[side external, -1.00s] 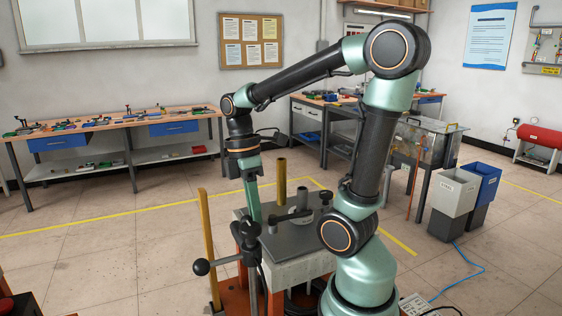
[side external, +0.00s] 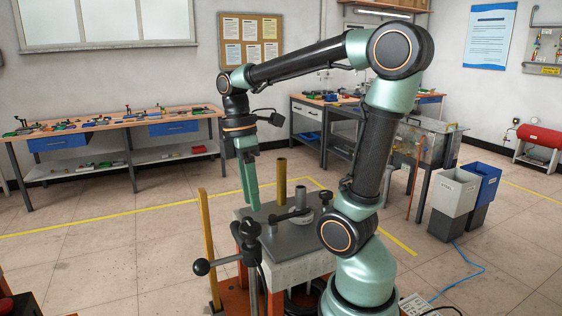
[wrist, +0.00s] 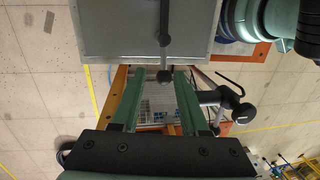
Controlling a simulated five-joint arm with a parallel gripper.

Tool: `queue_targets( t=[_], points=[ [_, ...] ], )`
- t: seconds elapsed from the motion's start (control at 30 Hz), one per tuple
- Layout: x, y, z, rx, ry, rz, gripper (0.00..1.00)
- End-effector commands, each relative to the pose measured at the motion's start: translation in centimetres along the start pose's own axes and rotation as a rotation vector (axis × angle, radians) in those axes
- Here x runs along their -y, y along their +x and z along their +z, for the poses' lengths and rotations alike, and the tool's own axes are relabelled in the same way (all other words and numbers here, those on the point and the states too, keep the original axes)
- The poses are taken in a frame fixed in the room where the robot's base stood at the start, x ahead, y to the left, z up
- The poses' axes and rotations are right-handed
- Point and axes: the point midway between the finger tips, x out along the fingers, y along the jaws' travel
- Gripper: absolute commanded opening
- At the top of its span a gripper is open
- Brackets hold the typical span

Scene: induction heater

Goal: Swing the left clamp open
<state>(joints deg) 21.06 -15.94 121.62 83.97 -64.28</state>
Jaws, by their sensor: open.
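A dark clamp arm (side external: 288,215) lies across the grey top plate (side external: 285,240) of the heater stand. Contact cannot be told. I cannot tell for certain which bar is the left clamp.
A lever with a black ball (side external: 201,267) sticks out at the stand's front left. Yellow posts (side external: 209,245) rise beside the plate, another (side external: 281,180) behind it. Bins (side external: 455,192) stand far right.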

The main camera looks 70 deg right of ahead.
Motion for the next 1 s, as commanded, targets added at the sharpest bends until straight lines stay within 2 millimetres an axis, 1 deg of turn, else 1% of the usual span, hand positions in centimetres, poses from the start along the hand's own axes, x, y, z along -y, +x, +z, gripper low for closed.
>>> queue_targets(
  t=[0.03, 0.2, 0.3, 0.4, 0.5, 0.63, 0.9, 1.0],
  points=[
    [-0.1, -1.2, 0.0, -0.002, 0.0, 0.005, 0.44],
    [-0.1, -4.7, -0.1, -0.002, -0.001, 0.005, 0.44],
    [0.0, -6.2, -0.1, -0.002, -0.001, 0.005, 0.44],
    [-0.1, -7.3, -0.1, -0.001, -0.001, 0.003, 0.44],
    [0.0, -7.9, -0.1, -0.001, -0.001, 0.002, 0.44],
    [0.0, -8.3, 0.0, -0.001, -0.001, 0.002, 0.44],
    [0.0, -8.2, -0.1, -0.001, 0.001, 0.004, 0.44],
    [0.2, -7.8, -0.5, -0.012, 0.032, 0.031, 0.44]
  ],
)
